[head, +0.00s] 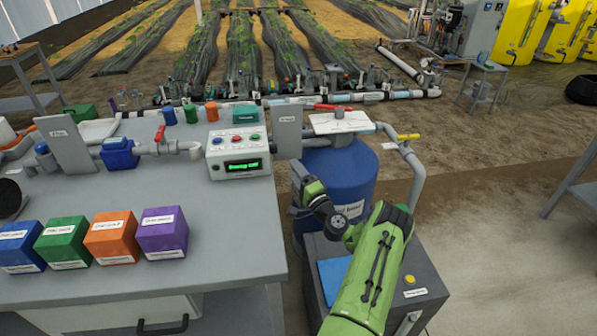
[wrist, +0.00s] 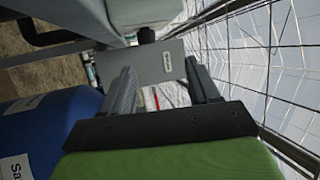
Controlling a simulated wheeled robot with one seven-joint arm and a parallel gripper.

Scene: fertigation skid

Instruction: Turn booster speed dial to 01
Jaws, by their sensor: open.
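I cannot make out a dial marked booster speed in either view. A grey upright plate with a small label (head: 288,130) stands at the table's right edge, and it also shows ahead of my fingers in the wrist view (wrist: 160,62). A small dark knob-like part (wrist: 147,35) shows at that plate's edge; I cannot tell what it is. My gripper (head: 301,173) is beside the table's right edge, below the plate and in front of the blue tank. In the wrist view my gripper (wrist: 163,82) has its two fingers apart with nothing between them.
A white control box (head: 238,153) with coloured buttons and a green display stands on the table (head: 225,245). The blue tank (head: 345,170) with a white top plate (head: 340,122) is close to my arm. A grey pipe with a yellow handle (head: 408,137) rises right of it.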

